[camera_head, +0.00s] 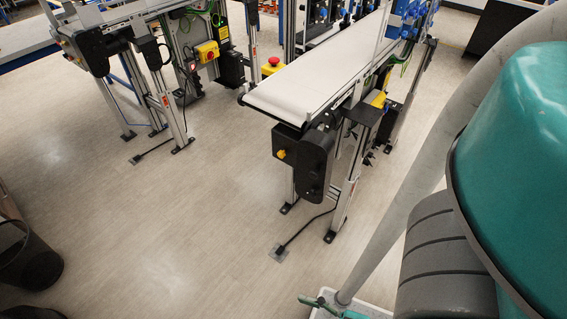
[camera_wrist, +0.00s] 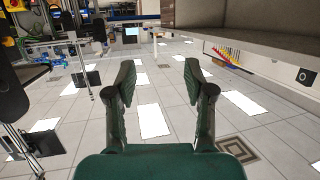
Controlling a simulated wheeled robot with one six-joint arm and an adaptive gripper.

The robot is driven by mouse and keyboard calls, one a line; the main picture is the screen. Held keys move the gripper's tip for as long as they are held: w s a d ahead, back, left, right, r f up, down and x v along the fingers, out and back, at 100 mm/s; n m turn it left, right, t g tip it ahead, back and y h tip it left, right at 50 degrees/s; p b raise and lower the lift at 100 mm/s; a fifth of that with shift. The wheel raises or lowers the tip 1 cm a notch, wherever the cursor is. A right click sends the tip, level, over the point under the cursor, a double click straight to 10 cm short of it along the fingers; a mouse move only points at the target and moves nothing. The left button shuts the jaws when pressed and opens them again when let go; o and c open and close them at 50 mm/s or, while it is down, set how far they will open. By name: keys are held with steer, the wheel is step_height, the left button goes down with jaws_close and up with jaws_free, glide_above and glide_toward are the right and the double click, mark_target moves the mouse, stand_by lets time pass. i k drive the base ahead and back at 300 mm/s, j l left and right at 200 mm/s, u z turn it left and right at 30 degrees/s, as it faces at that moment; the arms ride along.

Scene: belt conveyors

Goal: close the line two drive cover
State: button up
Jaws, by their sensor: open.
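Two belt conveyors show in the camera_head view, and I cannot read which is line two. The middle conveyor (camera_head: 310,72) has a black drive housing (camera_head: 317,163) at its near end, with a small yellow knob on its left part. The left conveyor also has a black drive housing (camera_head: 91,50) at its near end. I cannot tell whether a cover on either is open. My gripper (camera_wrist: 159,75) is open and empty in the wrist view, over open floor with nothing between its fingers. It does not show in the camera_head view.
A red emergency-stop button (camera_head: 273,62) stands beside the middle belt. Conveyor legs and floor cables stick out below. A black bin (camera_head: 30,262) stands at lower left. Floor between the conveyors is clear. In the wrist view, a grey shelf edge (camera_wrist: 265,45) runs along upper right.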

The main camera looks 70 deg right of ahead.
mark_target(313, 154)
steer(key=k+j, duration=0.7)
